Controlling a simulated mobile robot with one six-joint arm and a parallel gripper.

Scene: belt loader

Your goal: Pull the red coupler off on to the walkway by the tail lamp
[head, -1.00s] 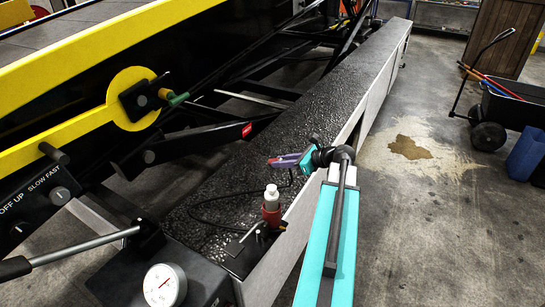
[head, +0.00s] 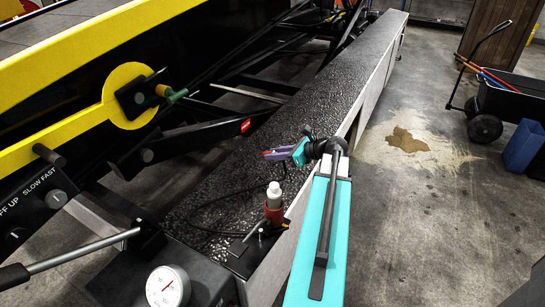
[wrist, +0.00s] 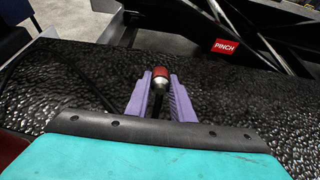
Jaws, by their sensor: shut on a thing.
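My gripper (wrist: 161,88) has two purple fingers closed around a small fitting with a red end and a silver collar, the red coupler (wrist: 160,73), in the wrist view. Its dark lower part runs back between the fingers. In the head view my gripper (head: 272,155) is above the black textured walkway (head: 330,100), pointing left; the coupler is too small to make out clearly there. I cannot make out a tail lamp for certain.
A red fitting with a white top (head: 274,200) stands at the walkway's near end, beside a black hose (head: 195,215). A dial gauge (head: 167,287) and lever are in front. The yellow-edged loader frame (head: 60,130) borders the left. The walkway beyond my gripper is clear.

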